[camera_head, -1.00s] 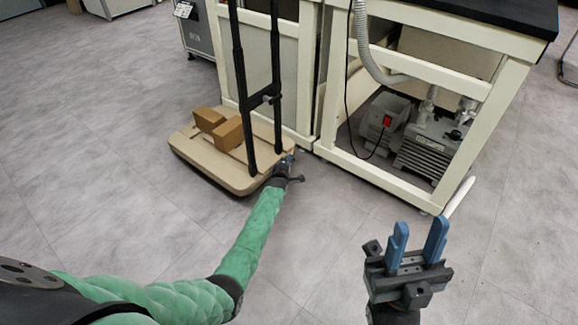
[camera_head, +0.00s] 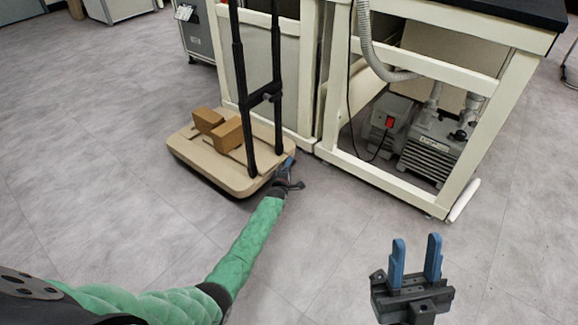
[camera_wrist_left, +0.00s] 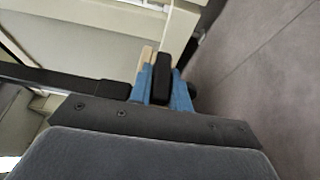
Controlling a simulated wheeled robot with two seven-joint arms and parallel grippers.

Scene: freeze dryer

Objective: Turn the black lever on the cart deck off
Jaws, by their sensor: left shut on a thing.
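The cart has a beige deck (camera_head: 200,170) and an upright black handle (camera_head: 262,97). My left gripper (camera_head: 288,163) is at the deck's right end, close to the foot of the handle. In the left wrist view the blue fingers of my left gripper (camera_wrist_left: 162,88) are shut around the black lever (camera_wrist_left: 162,75), with one finger on each side of it. In the head view the lever is too small and hidden to make out. My right gripper (camera_head: 416,262) is open and empty over the floor at the lower right.
Brown boxes (camera_head: 217,128) lie on the deck. A cream bench frame (camera_head: 385,178) stands just right of the cart, with a grey pump (camera_head: 428,150) inside it. A white bar (camera_head: 464,200) is by the bench's front leg. The grey floor in front is clear.

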